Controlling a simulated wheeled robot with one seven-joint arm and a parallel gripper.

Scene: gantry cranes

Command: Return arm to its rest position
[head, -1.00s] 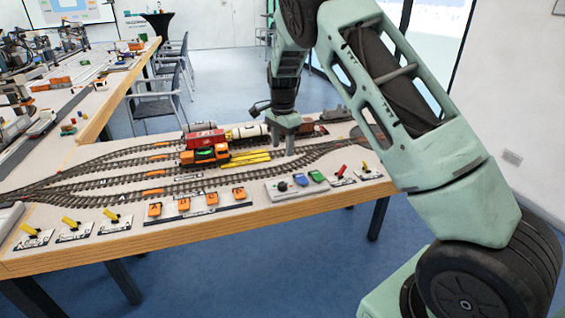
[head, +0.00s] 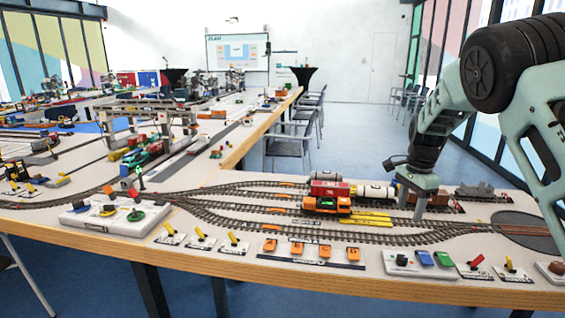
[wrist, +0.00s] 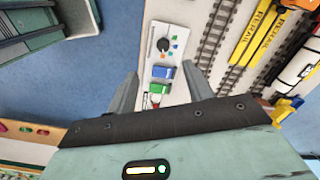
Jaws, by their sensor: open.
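My gripper (head: 418,207) points down over the model railway table (head: 300,285), in front of the track cars on the right side of the head view. In the wrist view its two fingers (wrist: 160,75) are spread apart with nothing held between them. A white control panel (wrist: 165,35) with a black knob, a blue switch and a green switch shows beyond the fingers. My arm rises from the gripper to the upper right of the head view.
An orange-green locomotive (head: 327,205), red wagon (head: 330,189) and white tank wagon (head: 374,191) stand on the tracks near my gripper. Yellow rerail pieces (head: 366,220) lie beside them. Model gantry cranes (head: 150,112) stand at the left. Open blue floor (head: 352,140) lies behind the table.

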